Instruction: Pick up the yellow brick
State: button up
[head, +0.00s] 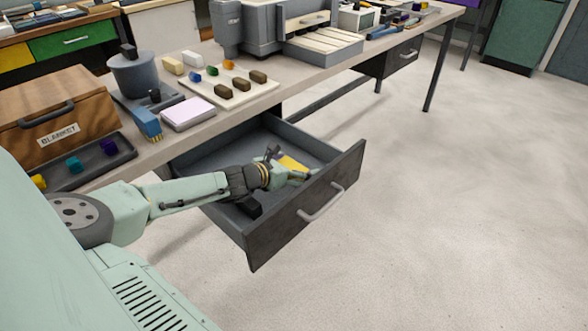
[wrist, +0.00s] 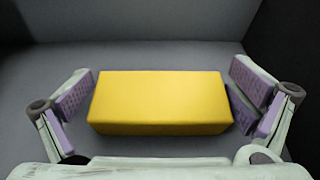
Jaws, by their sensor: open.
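The yellow brick (wrist: 160,98) lies on the floor of the open drawer, its long side across the wrist view. In the head view only part of the brick (head: 291,164) shows beyond my gripper. In the head view my gripper (head: 290,175) reaches down inside the drawer (head: 215,152).
The drawer's dark front (head: 310,205) with its handle stands close to my gripper. The floor at the right is clear.

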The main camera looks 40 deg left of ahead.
jog(key=shift+w+f, duration=0.15)
jog(key=shift+w, duration=0.05)
jog(key=shift+c, duration=0.4)
jog(key=c, duration=1)
